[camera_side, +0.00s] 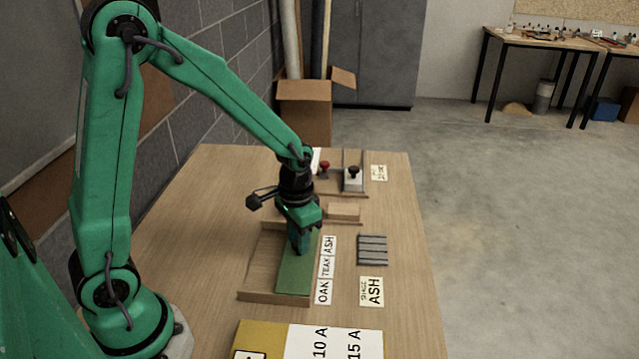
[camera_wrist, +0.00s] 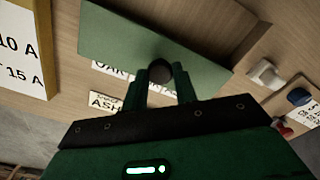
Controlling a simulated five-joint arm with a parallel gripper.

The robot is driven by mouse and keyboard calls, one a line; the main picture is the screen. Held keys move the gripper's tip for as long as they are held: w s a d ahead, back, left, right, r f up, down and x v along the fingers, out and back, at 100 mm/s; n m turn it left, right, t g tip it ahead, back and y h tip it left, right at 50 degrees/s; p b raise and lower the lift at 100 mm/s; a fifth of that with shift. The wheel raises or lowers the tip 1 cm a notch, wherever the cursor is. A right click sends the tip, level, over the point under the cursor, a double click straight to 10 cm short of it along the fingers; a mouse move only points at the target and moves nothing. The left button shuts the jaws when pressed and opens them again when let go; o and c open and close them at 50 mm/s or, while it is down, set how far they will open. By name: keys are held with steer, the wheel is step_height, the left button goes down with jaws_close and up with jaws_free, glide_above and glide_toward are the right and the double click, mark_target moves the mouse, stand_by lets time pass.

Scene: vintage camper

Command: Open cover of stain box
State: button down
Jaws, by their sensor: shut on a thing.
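The stain box (camera_side: 272,298) is a low wooden frame lying on the table in the side view. Its cover is a flat green panel (camera_side: 295,281) along the right part of the frame, beside the OAK, TEAK and ASH labels (camera_side: 325,270). The left part of the frame shows bare wood. My gripper (camera_side: 300,250) points down over the cover. In the wrist view, my gripper (camera_wrist: 167,88) is shut on a dark round knob (camera_wrist: 160,70) on the green cover (camera_wrist: 115,40). My fingers hide part of the knob and cover.
A grey slatted piece (camera_side: 372,250) and an ASH card (camera_side: 371,291) lie right of the box. A yellow and white panel (camera_side: 310,340) is at the near edge. A wooden block (camera_side: 344,211), red knob (camera_side: 324,168) and dark-knobbed switch (camera_side: 353,178) stand behind.

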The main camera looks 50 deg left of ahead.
steer(key=s+a, duration=0.5)
steer(key=shift+s+a, duration=0.1)
steer(key=shift+a, duration=0.05)
steer(key=c, duration=1.1)
jaws_free()
steer(key=shift+r, duration=0.15)
step_height(320, 180, up, 8)
steer(key=shift+f, duration=0.2)
steer(key=shift+r, duration=0.15)
